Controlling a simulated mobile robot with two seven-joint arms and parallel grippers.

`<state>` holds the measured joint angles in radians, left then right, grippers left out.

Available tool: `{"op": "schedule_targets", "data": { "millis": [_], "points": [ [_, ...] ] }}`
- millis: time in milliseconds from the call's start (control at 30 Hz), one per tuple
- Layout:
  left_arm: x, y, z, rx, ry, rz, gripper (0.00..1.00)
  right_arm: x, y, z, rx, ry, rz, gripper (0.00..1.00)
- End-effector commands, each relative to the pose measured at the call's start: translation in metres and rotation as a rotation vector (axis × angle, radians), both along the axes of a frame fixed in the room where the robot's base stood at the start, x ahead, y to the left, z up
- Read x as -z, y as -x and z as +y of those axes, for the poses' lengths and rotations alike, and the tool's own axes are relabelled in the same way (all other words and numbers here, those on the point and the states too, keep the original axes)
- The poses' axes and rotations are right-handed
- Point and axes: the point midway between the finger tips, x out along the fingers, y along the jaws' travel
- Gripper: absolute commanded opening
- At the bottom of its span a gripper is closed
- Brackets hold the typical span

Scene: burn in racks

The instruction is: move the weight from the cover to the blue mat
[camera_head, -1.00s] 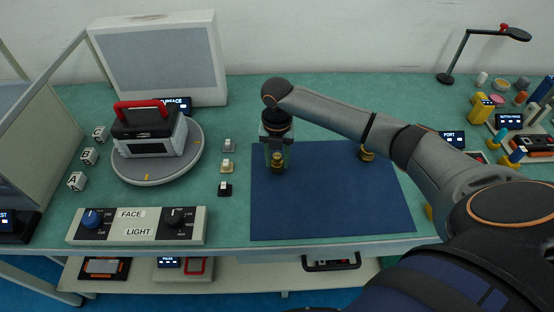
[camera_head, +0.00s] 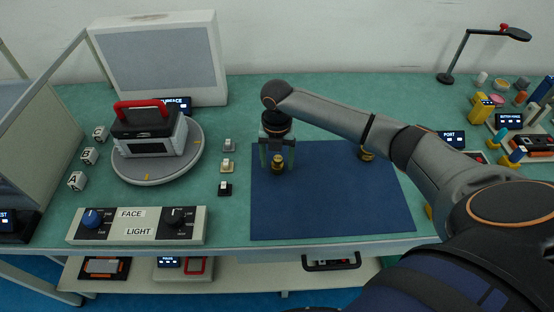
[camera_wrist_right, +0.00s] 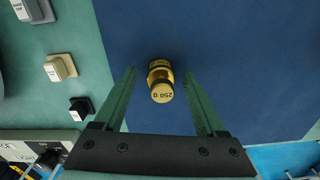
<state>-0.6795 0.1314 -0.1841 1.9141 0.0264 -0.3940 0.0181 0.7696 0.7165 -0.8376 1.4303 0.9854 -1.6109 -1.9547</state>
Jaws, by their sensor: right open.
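A brass weight (camera_head: 278,167) stands upright on the blue mat (camera_head: 330,212), near the mat's upper left. In the right wrist view the weight (camera_wrist_right: 161,90) shows "250 g" on its top. My right gripper (camera_head: 278,160) points down over it, with one finger on each side. In the right wrist view the gripper (camera_wrist_right: 160,76) is open, with a gap between each finger and the weight. A second brass weight (camera_head: 367,154) is on the mat's upper right, partly hidden by my right arm. I cannot tell which thing is the cover. My left gripper is out of view.
A device with a red handle (camera_head: 148,134) sits on a round grey turntable (camera_head: 140,179) at left. Small switches (camera_head: 226,166) stand just left of the mat. A FACE/LIGHT control panel (camera_head: 137,226) lies at the front left. The mat's front half is clear.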

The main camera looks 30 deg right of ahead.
Motion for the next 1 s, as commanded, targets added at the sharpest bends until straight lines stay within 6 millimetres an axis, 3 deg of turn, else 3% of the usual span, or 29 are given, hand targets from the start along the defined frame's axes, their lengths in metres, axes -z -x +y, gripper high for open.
{"op": "schedule_targets", "data": {
  "millis": [600,1000],
  "points": [
    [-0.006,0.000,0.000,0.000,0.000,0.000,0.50,-0.109,-0.001,0.000,0.000,-0.001,-0.005,0.73],
    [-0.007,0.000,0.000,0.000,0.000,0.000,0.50,-0.121,-0.001,0.000,0.002,-0.002,-0.001,0.73]
  ]
}}
